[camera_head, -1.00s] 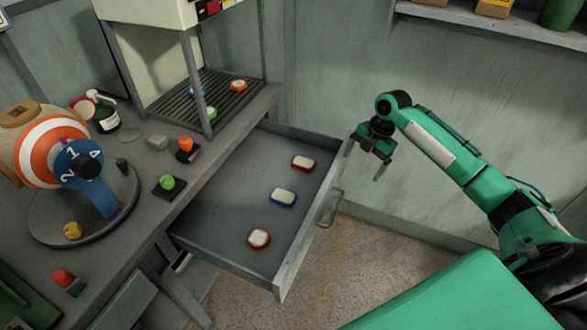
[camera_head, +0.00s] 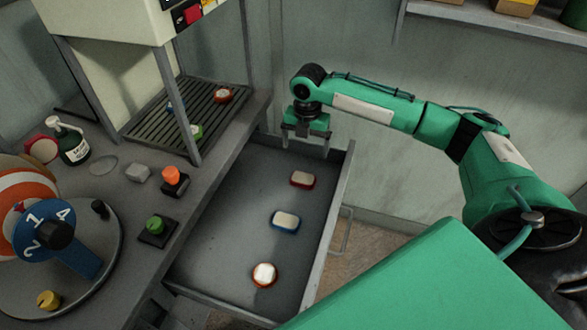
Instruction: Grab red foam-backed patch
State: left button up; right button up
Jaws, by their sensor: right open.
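The red foam-backed patch (camera_head: 302,179) lies in the open drawer (camera_head: 233,225), nearest the drawer's back end. It is a rounded rectangle with a pale top and a red rim. My right gripper (camera_head: 305,148) is open and empty, pointing down above the far end of the drawer, a little beyond the red patch and apart from it. My left gripper is not in view.
A blue-rimmed patch (camera_head: 285,221) and a round orange-rimmed patch (camera_head: 264,274) lie nearer in the drawer. The drawer's front wall (camera_head: 330,225) rises at right. The press (camera_head: 110,25) and a numbered dial (camera_head: 48,235) stand on the bench at left.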

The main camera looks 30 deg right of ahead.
send_over(303, 179)
notch_tip(303, 179, down, 8)
jog(key=shift+f, duration=0.1)
notch_tip(303, 179, down, 5)
jog(key=shift+a+r, duration=0.1)
jog(key=shift+r, duration=0.1)
jog(key=shift+f, duration=0.3)
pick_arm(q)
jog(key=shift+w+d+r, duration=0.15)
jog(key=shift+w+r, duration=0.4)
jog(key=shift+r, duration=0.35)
pick_arm(e)
jog(key=c, duration=1)
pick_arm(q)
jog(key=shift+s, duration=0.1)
pick_arm(e)
jog(key=shift+c, duration=0.2)
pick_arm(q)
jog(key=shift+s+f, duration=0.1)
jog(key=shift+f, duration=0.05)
pick_arm(e)
jog(key=shift+r, duration=0.1)
